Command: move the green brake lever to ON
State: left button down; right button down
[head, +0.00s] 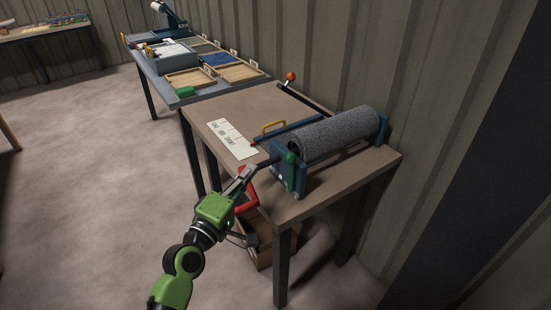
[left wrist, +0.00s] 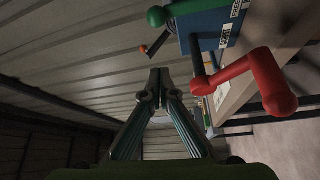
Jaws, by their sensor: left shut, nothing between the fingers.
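The green brake lever (head: 290,171) is on the near blue end plate of the roller machine, standing roughly upright in the head view. My left gripper (head: 246,174) is shut and empty, just left of the lever and the plate. Its closed fingertips (left wrist: 158,76) appear apart from the green knob. A red crank handle (left wrist: 262,75) is close to the right of the fingers. My right gripper is not in view.
The grey roller (head: 335,133) lies across the brown table (head: 215,110). The red handle (head: 248,197) hangs by the table's front edge, close to my left gripper. A wooden crate (head: 262,240) is below. An orange-knobbed lever (head: 290,77) stands behind. A corrugated wall bounds the right.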

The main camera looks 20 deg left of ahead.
aim_at(286, 160)
pick_arm(q)
jog(key=w+d+r+p, duration=0.1)
jog(key=w, duration=0.9)
jog(key=d, duration=0.1)
jog(key=s+d+p, duration=0.1)
jog(key=s+d+f, duration=0.1)
jog(key=d, duration=0.1)
jog(key=shift+s+d+m+t+b, duration=0.3)
jog(key=shift+s+d+m+b, duration=0.5)
jog(key=shift+d+b, duration=0.4)
jog(key=s+d+f+m+h, duration=0.1)
jog(key=s+d+f, duration=0.2)
jog(key=s+d, duration=0.1)
jog(key=shift+s+d+t+b, duration=0.2)
jog(key=shift+d+t+b, duration=0.15)
jog(key=shift+d, duration=0.25)
